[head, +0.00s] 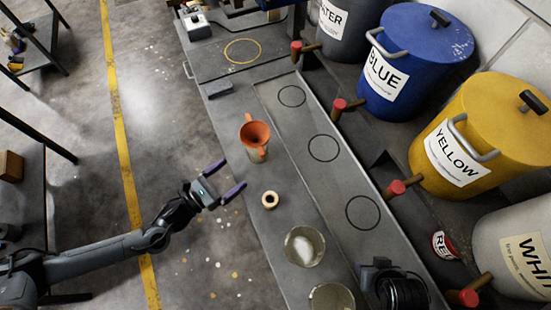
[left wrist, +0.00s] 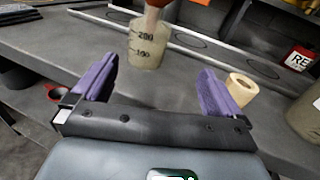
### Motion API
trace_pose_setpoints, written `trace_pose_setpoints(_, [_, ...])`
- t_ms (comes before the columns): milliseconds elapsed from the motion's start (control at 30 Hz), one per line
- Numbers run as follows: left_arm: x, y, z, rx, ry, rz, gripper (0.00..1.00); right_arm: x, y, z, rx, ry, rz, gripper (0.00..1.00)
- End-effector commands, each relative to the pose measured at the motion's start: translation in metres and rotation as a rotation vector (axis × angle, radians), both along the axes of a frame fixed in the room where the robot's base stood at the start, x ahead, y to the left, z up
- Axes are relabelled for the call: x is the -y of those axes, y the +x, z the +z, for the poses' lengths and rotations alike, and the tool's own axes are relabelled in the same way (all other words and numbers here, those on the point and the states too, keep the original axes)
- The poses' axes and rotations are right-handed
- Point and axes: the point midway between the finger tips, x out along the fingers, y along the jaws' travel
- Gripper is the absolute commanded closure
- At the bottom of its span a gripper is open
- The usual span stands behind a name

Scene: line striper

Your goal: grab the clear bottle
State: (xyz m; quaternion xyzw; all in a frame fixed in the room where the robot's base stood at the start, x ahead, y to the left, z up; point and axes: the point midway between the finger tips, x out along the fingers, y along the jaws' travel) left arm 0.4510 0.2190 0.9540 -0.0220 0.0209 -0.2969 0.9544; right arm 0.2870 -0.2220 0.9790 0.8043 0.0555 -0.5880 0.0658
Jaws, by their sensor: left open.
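The clear bottle (left wrist: 149,48) is translucent with dark measuring marks, and it stands upright on the grey bench. An orange funnel (head: 255,134) sits in its mouth and hides most of the bottle (head: 258,156) in the head view. My left gripper (head: 233,175) has purple fingers. It is open and empty, left of and a little nearer than the bottle, beside the bench edge. In the left wrist view the bottle stands beyond the gap between the fingers (left wrist: 150,85), apart from both.
A tan ring-shaped roll (head: 270,200) stands near the bottle, with two clear containers (head: 304,246) (head: 332,297) further along the bench (head: 215,107). A tray (head: 322,190) with black circles lies to the right. Blue (head: 415,55) and yellow (head: 495,130) drums with taps line the right side.

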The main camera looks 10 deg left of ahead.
Motion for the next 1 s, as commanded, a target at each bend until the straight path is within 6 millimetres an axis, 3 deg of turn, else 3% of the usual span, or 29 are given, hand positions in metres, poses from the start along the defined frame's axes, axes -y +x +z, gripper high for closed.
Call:
trace_pose_setpoints(33, [-0.006,0.007,-0.007,0.017,0.019,-0.005,0.0,-0.001,0.0,-0.014,0.001,0.003,0.0,0.52])
trace_pose_setpoints(200, [-0.011,0.024,0.001,0.051,0.032,-0.003,0.0,-0.004,0.0,-0.02,0.002,0.012,-0.002,0.52])
trace_pose_setpoints(500, [0.012,0.057,0.005,0.056,0.028,-0.002,0.0,-0.004,0.001,-0.017,0.006,0.014,-0.005,0.52])
trace_pose_setpoints(1000, [0.041,0.089,0.007,0.056,0.026,-0.002,0.0,-0.001,0.001,-0.012,0.006,0.0,0.003,0.52])
